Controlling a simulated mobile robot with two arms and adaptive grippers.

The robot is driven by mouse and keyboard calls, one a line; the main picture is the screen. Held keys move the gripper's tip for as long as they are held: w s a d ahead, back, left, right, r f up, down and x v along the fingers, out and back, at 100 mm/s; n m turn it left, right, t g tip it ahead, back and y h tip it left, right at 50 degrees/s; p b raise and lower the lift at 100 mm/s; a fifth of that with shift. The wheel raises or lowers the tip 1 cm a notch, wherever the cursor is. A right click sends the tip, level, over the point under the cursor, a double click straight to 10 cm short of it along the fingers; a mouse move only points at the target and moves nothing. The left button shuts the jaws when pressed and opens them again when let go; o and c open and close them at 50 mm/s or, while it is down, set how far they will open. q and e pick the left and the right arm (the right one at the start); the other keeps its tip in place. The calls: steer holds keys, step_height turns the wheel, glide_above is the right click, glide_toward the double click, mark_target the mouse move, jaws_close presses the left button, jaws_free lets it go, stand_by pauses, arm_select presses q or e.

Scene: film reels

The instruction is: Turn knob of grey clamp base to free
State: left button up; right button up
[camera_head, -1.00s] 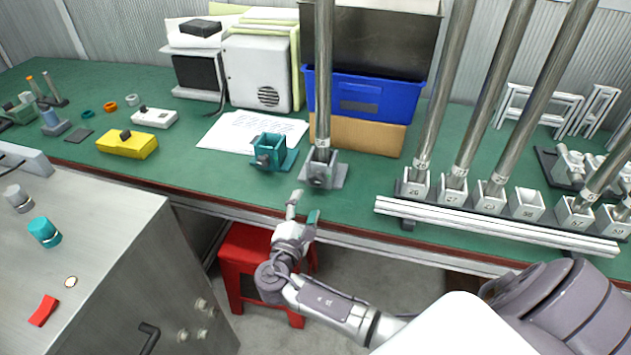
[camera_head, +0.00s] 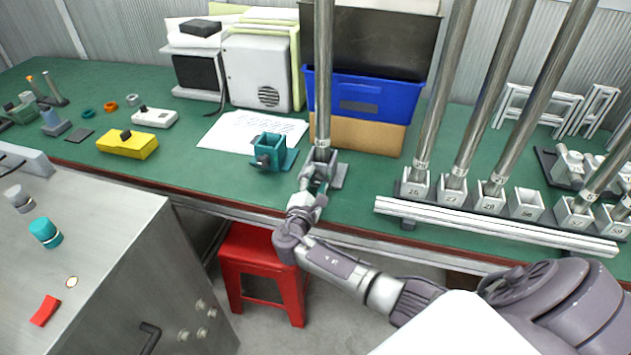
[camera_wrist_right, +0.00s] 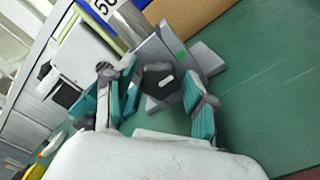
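The grey clamp base (camera_head: 340,172) stands on the green bench near its front edge and holds an upright metal pole (camera_head: 323,75). In the right wrist view the base (camera_wrist_right: 205,60) carries a dark grey knob (camera_wrist_right: 160,82) facing the camera. My right gripper (camera_head: 312,187) is at the front of the base and hides the knob in the head view. In the wrist view its teal-padded fingers (camera_wrist_right: 160,105) are open, one to each side of the knob, with gaps visible. My left gripper is not in view.
A teal clamp base (camera_head: 270,150) stands just left of the grey one. A blue bin (camera_head: 360,97) is behind. A red stool (camera_head: 262,275) is below the bench edge.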

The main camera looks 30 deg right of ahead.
steer(key=c, duration=0.8)
